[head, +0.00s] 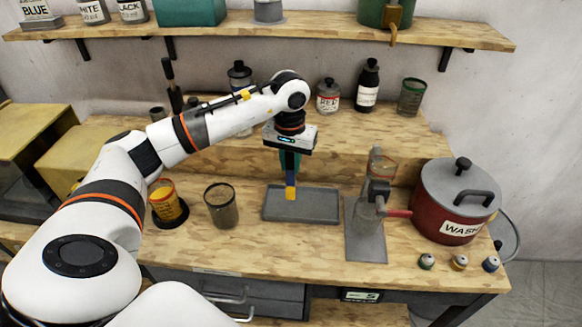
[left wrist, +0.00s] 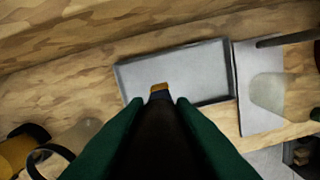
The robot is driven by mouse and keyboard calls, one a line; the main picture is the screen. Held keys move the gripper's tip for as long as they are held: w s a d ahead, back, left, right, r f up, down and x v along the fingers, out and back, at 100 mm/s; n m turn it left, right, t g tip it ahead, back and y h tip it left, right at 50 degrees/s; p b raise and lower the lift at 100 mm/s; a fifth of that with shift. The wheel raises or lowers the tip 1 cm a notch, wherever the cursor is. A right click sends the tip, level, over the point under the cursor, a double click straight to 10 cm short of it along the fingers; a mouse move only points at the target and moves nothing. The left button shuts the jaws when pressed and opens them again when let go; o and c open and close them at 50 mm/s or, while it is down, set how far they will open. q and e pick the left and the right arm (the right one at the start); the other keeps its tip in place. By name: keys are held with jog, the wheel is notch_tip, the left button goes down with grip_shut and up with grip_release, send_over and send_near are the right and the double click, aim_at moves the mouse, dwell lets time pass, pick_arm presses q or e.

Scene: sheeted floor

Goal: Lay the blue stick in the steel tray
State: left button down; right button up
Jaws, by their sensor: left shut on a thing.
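My right gripper is not in view.
A glass (head: 221,207) and a yellow-filled jar (head: 167,203) stand left of the tray. A stand with a clear cylinder (head: 368,230) is close on its right, then a red pot (head: 456,205). A raised wooden step (head: 345,160) runs behind. Bench in front is clear.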

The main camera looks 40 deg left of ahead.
aim_at(291, 175)
pick_arm(q)
notch_tip(291, 175, down, 2)
jog(key=shift+f+p, duration=0.1)
jog(key=shift+p, duration=0.2)
jog(key=shift+f, duration=0.1)
jog(key=shift+f+b, duration=0.2)
jog(key=shift+b, duration=0.15)
jog(key=c, duration=1.2)
grip_release()
jog(key=shift+r, duration=0.1)
jog(key=shift+c, duration=0.2)
